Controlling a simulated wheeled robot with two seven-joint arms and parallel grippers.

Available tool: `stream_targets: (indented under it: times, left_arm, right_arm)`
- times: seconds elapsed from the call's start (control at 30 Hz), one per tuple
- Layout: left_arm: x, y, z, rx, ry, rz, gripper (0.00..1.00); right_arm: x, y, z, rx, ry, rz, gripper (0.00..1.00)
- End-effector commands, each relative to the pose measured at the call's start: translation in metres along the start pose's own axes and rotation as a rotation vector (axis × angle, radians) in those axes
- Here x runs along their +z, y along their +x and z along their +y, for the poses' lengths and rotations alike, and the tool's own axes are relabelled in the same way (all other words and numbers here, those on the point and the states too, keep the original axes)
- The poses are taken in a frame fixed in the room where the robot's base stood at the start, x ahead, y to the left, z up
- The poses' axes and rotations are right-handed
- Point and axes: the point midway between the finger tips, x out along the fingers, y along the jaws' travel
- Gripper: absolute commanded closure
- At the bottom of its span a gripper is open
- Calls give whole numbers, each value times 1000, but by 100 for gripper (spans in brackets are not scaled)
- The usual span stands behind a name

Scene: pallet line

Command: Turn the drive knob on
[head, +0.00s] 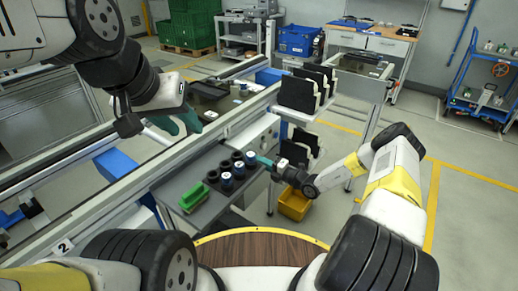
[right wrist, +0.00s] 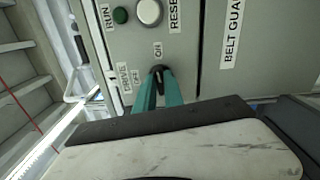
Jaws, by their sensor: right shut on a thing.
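The drive knob (right wrist: 158,70) is small and black, on a grey control panel (right wrist: 196,78) in the right wrist view. The ON label sits just above it, and the DRIVE and OFF lettering is to its left. My right gripper (right wrist: 158,86) has its teal fingers shut on the knob and hides part of it, so I cannot tell which mark it points to. In the head view my right gripper (head: 264,161) reaches the panel (head: 262,135) beside the conveyor. My left gripper (head: 180,122) hangs over the conveyor, away from the knob; its finger gap is unclear.
A green RUN button (right wrist: 120,15) and a white RESET button (right wrist: 149,12) are above the knob. A yellow bin (head: 294,204) stands below my right forearm.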

Motion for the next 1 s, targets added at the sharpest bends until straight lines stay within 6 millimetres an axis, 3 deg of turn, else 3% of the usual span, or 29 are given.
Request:
stream_targets:
  times: [0.33,0.87,0.9,1.0]
  left_arm:
    - [0,0,0,0,0,0,64]
    - [0,0,0,0,0,0,64]
    - [0,0,0,0,0,0,64]
    - [0,0,0,0,0,0,64]
  right_arm:
    - [1,-1,-2,-4,132,-2,100]
    - [0,-2,-3,-4,154,-2,100]
    - [0,-2,-3,-4,154,-2,81]
    - [0,-1,-2,-3,154,-2,65]
